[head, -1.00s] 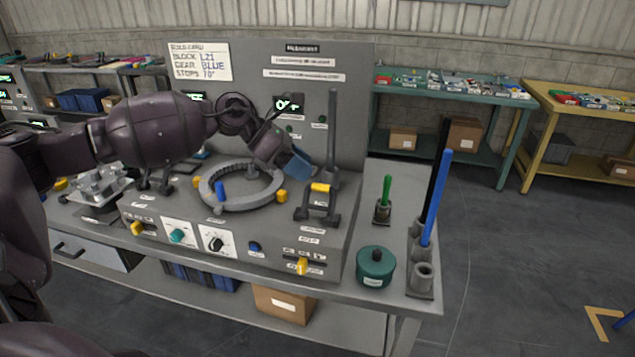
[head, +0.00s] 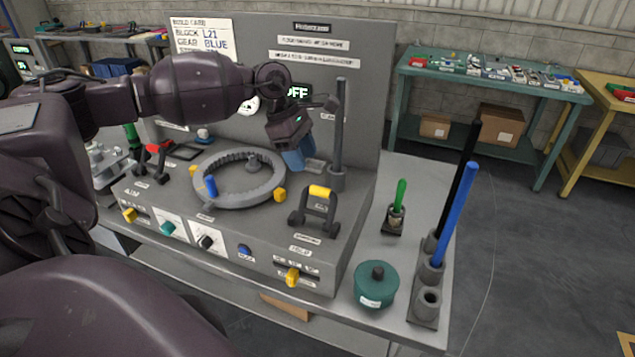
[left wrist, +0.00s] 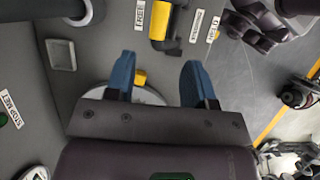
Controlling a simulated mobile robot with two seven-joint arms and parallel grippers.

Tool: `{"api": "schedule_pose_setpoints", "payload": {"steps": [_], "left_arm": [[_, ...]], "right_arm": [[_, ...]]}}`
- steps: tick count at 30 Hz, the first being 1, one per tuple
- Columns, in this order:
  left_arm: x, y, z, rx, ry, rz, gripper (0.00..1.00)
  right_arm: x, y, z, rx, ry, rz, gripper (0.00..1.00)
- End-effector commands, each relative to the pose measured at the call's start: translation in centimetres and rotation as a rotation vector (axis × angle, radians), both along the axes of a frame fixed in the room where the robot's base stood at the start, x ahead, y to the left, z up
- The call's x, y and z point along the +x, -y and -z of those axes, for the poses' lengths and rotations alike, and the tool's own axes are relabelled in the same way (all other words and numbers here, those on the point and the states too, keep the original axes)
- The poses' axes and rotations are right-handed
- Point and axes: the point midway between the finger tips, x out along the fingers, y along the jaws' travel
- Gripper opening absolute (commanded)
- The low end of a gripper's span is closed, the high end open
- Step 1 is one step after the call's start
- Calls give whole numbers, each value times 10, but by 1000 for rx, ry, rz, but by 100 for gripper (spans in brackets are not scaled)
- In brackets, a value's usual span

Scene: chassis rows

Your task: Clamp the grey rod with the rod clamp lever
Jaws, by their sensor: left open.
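The grey rod (head: 340,125) stands upright in a socket at the back right of the console. It also shows in the left wrist view (left wrist: 40,7), cut off at the top left. The black lever with a yellow handle (head: 320,192), apparently the rod clamp lever, stands in front of the rod as an upright frame; its handle also shows in the left wrist view (left wrist: 159,20). My left gripper (head: 293,158) is open and empty, pointing down between the ring and the rod, apart from both. Its blue fingers (left wrist: 158,82) are spread. My right gripper is not visible.
A grey toothed ring (head: 222,203) with a blue peg lies left of the lever. A green lidded pot (head: 376,287), a green-handled tool (head: 398,200) and a blue rod (head: 456,215) stand at the right. A black rod (head: 463,175) stands behind the blue one.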

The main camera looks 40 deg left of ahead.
Motion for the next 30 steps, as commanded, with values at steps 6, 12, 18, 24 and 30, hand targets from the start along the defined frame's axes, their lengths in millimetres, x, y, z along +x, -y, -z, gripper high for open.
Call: {"api": "schedule_pose_setpoints", "payload": {"steps": [6,12,18,24,30], "left_arm": [[5,15,36,-4,-2,-1,49],[8,25,61,-2,-1,-1,49],[9,29,73,-1,-1,-1,49],[9,29,75,0,-1,-2,49],[9,29,75,-1,0,-2,36]], "right_arm": [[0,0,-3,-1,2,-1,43],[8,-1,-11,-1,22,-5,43],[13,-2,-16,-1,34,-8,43],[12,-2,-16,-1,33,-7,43],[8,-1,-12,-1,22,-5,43]]}}
